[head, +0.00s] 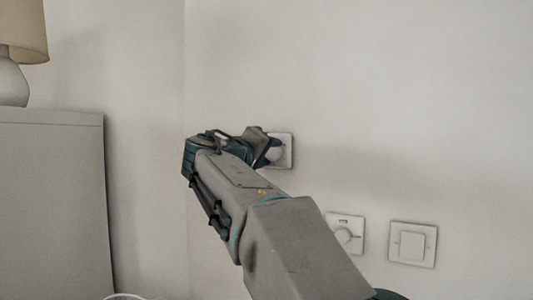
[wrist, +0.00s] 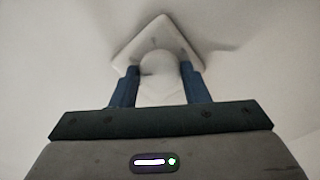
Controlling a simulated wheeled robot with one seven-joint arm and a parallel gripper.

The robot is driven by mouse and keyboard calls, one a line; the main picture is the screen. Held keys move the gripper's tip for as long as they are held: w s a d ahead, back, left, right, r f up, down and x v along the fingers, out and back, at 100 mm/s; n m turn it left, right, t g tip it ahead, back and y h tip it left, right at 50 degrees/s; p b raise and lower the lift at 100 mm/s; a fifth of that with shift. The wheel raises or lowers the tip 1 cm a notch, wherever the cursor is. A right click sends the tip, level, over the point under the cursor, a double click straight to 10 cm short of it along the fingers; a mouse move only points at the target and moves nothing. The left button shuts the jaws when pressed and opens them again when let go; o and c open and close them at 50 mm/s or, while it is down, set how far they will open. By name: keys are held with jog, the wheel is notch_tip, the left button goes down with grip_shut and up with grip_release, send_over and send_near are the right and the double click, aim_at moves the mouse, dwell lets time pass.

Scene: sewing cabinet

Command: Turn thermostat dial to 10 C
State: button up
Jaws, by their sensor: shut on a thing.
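A round white dial (wrist: 158,64) sits on a square white wall plate (wrist: 160,24). In the head view the plate (head: 287,152) shows just beyond my gripper (head: 268,150), which covers much of the dial. In the wrist view my gripper (wrist: 158,72) has one blue finger on each side of the dial and is shut on it. No scale or number can be read on the dial or plate, so its setting cannot be told.
A grey cabinet (head: 50,200) with a lamp (head: 14,80) stands at the left. The wall above and to the right is bare.

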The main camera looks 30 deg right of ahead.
jog(key=n, duration=0.3)
jog(key=shift+r+n+p, duration=0.2)
jog(key=shift+n+p, duration=0.1)
jog(key=shift+p, duration=0.1)
jog(key=shift+a+n+p, duration=0.1)
jog(key=shift+n+p, duration=0.4)
jog(key=shift+n, duration=1.2)
jog(key=o, duration=1)
jog(key=shift+w+f, duration=0.1)
jog(key=shift+f, duration=0.05)
jog(key=shift+c, duration=0.2)
jog(key=b+v, duration=0.1)
jog(key=v, duration=1.2)
jog(key=shift+s+a, duration=0.3)
